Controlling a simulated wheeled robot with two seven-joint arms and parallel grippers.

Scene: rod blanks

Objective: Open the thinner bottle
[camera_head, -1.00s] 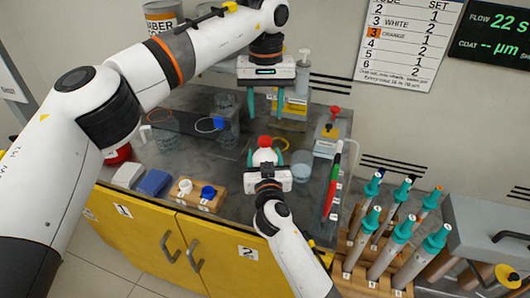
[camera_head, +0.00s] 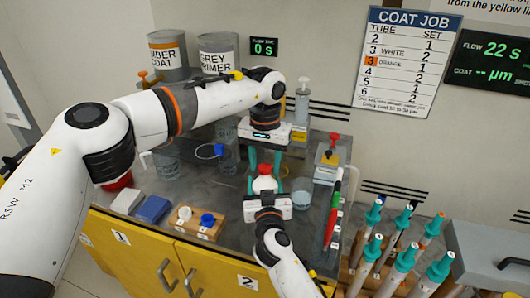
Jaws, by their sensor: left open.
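The thinner bottle (camera_head: 264,184) looks like a small white bottle with a red cap (camera_head: 264,169), upright at the middle of the bench. My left gripper (camera_head: 265,168) points down from above. Its teal fingers are open, one on each side of the red cap, with gaps visible. My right gripper (camera_head: 266,186) reaches in from the front, its fingers at both sides of the bottle's body, and appears shut on it. Its palm hides the bottle's lower part.
A clear beaker (camera_head: 301,192) stands just right of the bottle. A wooden block (camera_head: 195,226) with white and blue caps lies front left. Several teal-topped tubes (camera_head: 400,262) stand in a rack at right.

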